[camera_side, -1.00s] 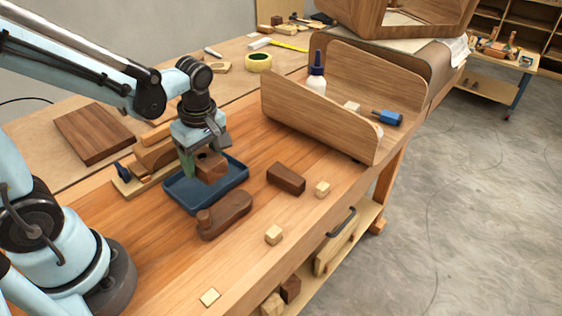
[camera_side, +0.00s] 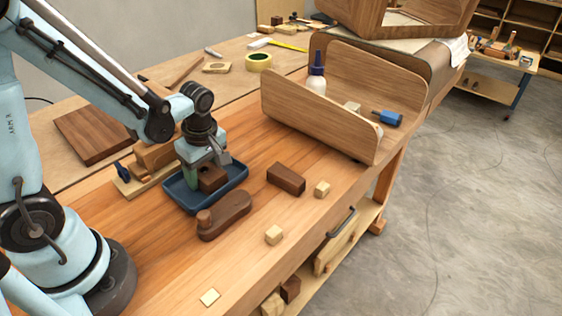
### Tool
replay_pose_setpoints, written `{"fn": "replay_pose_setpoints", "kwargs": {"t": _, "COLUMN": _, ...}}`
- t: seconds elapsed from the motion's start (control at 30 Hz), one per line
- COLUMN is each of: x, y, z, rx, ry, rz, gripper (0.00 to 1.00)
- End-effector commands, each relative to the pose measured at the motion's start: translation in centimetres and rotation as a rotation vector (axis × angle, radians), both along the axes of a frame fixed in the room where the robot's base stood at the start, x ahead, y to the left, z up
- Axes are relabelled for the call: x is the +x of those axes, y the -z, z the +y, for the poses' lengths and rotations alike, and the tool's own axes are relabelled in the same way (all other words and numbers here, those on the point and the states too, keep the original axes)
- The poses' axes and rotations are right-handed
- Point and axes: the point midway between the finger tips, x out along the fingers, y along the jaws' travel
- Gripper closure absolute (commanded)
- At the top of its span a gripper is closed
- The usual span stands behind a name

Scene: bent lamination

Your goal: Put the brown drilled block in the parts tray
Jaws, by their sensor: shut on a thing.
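The brown drilled block (camera_side: 211,180) is between the jaws of my gripper (camera_side: 208,172), which is shut on it. The block is low, inside the outline of the blue parts tray (camera_side: 233,181). I cannot tell whether its underside touches the tray floor. The gripper and block hide part of the tray's middle and back. The tray lies on the bench with its front and right rims in view.
A dark wooden plane-like piece (camera_side: 224,216) lies just in front of the tray. A dark brown block (camera_side: 286,178) and small pale cubes (camera_side: 274,235) lie to the right. A bent wooden form (camera_side: 318,120) stands behind them. The front bench area is mostly clear.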

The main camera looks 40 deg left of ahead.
Motion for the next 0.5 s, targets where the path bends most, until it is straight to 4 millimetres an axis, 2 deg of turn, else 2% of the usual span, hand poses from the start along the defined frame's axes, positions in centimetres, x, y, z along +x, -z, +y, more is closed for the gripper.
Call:
{"fn": "replay_pose_setpoints", "kwargs": {"t": 0.07, "x": 0.03, "y": 0.23, "z": 0.01, "rx": 0.000, "ry": 0.000, "rz": 0.000, "gripper": 0.69}}
{"fn": "replay_pose_setpoints", "kwargs": {"t": 0.1, "x": 0.04, "y": 0.22, "z": 0.00, "rx": 0.000, "ry": 0.000, "rz": 0.000, "gripper": 0.31}}
{"fn": "replay_pose_setpoints", "kwargs": {"t": 0.23, "x": 0.03, "y": 0.20, "z": 0.00, "rx": 0.000, "ry": 0.000, "rz": 0.000, "gripper": 0.11}}
{"fn": "replay_pose_setpoints", "kwargs": {"t": 0.5, "x": 0.02, "y": 0.18, "z": 0.00, "rx": 0.000, "ry": 0.000, "rz": 0.000, "gripper": 0.10}}
